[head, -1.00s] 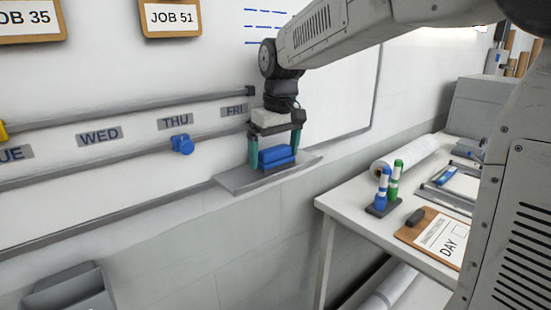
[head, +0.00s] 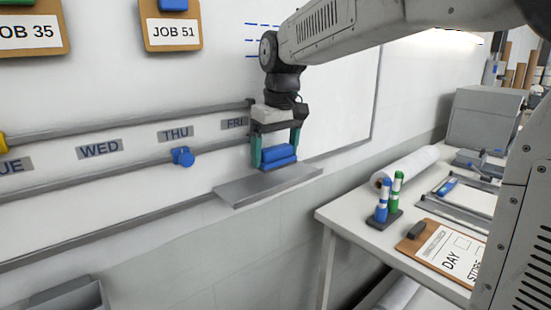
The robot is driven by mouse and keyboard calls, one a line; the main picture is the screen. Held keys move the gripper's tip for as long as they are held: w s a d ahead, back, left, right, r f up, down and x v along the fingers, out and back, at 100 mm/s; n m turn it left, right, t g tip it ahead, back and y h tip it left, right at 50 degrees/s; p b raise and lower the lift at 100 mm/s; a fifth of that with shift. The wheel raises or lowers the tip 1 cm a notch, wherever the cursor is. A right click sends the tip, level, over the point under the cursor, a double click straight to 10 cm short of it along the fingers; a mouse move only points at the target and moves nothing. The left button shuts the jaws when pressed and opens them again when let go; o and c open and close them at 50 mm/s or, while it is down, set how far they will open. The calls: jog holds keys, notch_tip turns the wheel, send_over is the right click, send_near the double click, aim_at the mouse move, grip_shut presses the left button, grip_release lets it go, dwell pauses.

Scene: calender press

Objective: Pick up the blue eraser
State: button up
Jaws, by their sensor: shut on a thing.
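The blue eraser (head: 279,157) is a blue block held between the teal fingers of my gripper (head: 279,150). My gripper points down and is shut on the eraser from its left and right sides. The eraser is just above the grey ledge (head: 240,189) on the wall below the whiteboard. Whether its underside is fully clear of the ledge is hard to tell.
A white table (head: 345,217) stands at the right with blue (head: 382,200) and green (head: 396,190) markers in a dark holder, a paper roll (head: 408,165) and a clipboard (head: 445,250). Grey rails with a blue knob (head: 183,157) run along the wall at the left.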

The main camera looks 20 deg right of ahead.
jog(key=s+a+r, duration=0.1)
jog(key=s+a, duration=0.2)
jog(key=s, duration=1.1)
jog(key=shift+s+r, duration=0.15)
jog(key=shift+s, duration=0.15)
jog(key=shift+a, duration=0.1)
